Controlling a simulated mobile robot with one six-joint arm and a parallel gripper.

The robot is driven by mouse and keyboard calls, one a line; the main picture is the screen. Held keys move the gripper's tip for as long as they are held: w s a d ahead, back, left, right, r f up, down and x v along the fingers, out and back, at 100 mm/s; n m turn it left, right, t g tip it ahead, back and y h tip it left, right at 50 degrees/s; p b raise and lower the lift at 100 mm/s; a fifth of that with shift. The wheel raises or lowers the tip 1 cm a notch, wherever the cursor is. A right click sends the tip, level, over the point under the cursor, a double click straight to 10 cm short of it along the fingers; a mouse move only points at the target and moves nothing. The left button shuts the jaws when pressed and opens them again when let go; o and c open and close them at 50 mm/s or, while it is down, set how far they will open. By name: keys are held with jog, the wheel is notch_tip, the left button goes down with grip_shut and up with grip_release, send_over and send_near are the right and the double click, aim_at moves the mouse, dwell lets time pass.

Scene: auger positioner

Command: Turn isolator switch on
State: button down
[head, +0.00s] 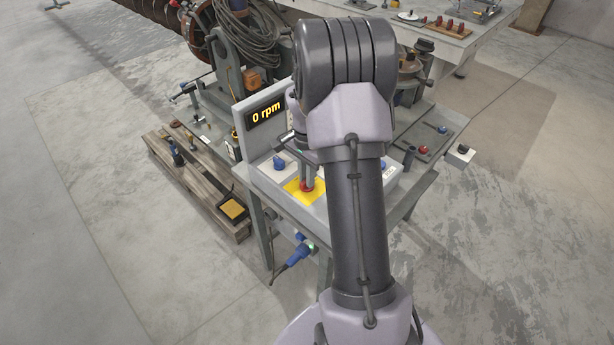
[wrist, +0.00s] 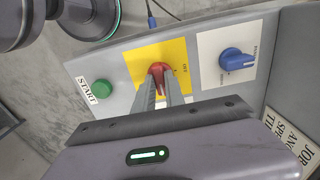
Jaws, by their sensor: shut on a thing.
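The isolator switch is a red knob (wrist: 157,68) on a yellow plate (wrist: 176,52) on the grey control panel, with a label reading OFF beside it in the wrist view. In the head view the yellow plate (head: 292,187) and red knob (head: 307,186) show below my wrist. My gripper (wrist: 160,80) is shut on the red knob, with the two fingers pointing down onto it from above. The fingers cover part of the knob, so its exact turn angle is hard to tell.
A green START button (wrist: 103,88) sits left of the yellow plate, and a blue knob (wrist: 234,60) on a white plate sits right of it. A display (head: 266,112) reads 0 rpm. A wooden pallet (head: 201,180) lies on the floor at left.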

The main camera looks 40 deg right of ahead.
dwell(0.4)
jog(key=c, duration=1.4)
grip_release()
notch_tip(320, 180, up, 18)
jog(key=p, duration=0.5)
jog(key=shift+f+p, duration=0.25)
jog(key=shift+p, duration=0.1)
